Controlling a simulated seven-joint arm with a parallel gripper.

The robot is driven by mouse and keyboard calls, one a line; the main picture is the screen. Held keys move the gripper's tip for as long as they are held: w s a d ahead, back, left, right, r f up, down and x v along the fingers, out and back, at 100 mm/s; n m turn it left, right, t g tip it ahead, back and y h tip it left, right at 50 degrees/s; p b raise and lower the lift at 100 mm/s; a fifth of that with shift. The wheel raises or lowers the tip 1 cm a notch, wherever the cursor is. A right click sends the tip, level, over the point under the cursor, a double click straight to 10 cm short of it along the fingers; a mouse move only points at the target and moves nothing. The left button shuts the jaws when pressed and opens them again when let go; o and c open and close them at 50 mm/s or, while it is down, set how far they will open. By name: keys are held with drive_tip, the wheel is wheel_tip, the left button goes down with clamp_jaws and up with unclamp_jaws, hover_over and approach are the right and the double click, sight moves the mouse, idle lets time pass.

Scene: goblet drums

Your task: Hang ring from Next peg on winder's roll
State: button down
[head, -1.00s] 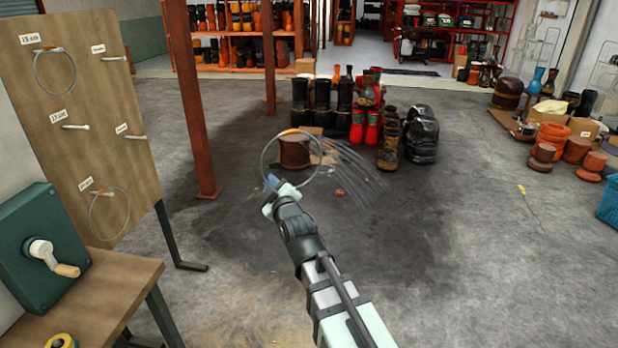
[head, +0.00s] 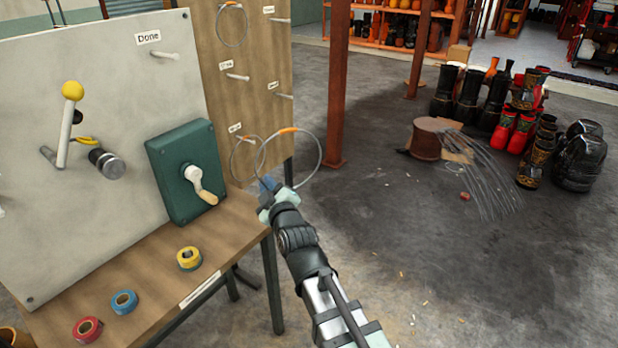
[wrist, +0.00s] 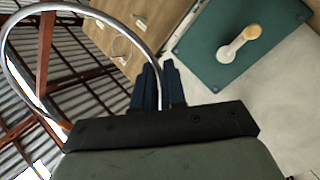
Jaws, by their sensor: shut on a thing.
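My gripper (head: 268,188) is shut on a thin grey ring (head: 321,157) with an orange wrap at its top, holding it upright in the air by its lower edge. In the wrist view the held ring (wrist: 62,6) arcs across the left, and my dark fingers (wrist: 159,75) are close together. The winder's grey panel (head: 60,225) stands at left, with a dark, metal-ended roll (head: 107,163), a yellow-knobbed lever (head: 66,125) and a green crank box (head: 165,165). The roll is left of my gripper and bears no ring.
A "Done" peg (head: 163,55) on the panel is empty. The wooden peg board (head: 215,110) behind holds a ring (head: 232,40) high up and another (head: 238,172) behind the held ring. Yellow, blue and red tape rolls lie on the bench (head: 150,300). A post (head: 337,90) stands behind.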

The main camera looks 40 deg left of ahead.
drive_tip(key=s+a+f+n+g+y, duration=0.1)
drive_tip(key=s+a+n+g, duration=0.45)
drive_tip(key=s, duration=0.85)
drive_tip(key=s+a+f+m+g+y, duration=0.1)
drive_tip(key=s+a+g+y, duration=0.1)
drive_tip(key=s+a, duration=0.95)
drive_tip(key=s+a+n+g, duration=0.1)
drive_tip(key=s+a, duration=0.3)
drive_tip(key=a, duration=0.7)
drive_tip(key=shift+s+f+n+g, duration=0.2)
drive_tip(key=shift+f+n+g, duration=0.15)
drive_tip(key=shift+f, duration=0.05)
idle(0.4)
drive_tip(key=c, duration=1.1)
unclamp_jaws()
